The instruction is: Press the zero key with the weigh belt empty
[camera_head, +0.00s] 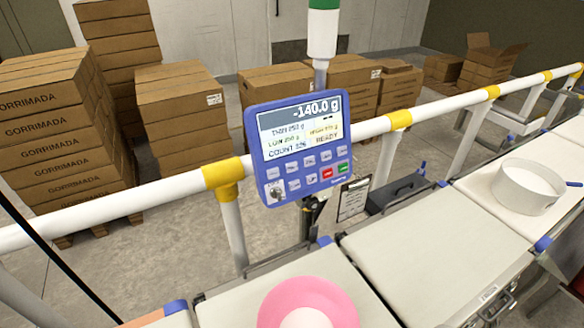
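The blue control panel (299,146) stands on a post behind the belts, its face towards me. Its display (305,108) reads -140.0 g, with COUNT and READY lines below. The key labels are too small to read, so I cannot tell which is the zero key. The middle belt section (430,250), seemingly the weigh belt, is bare. My gripper is not in view.
A pink bowl-like item (280,292) with a white middle sits on the left belt section (225,306). A white round tub (524,188) sits on the right one. A white rail (365,130) with yellow joints runs behind. Stacked cartons (60,135) stand beyond.

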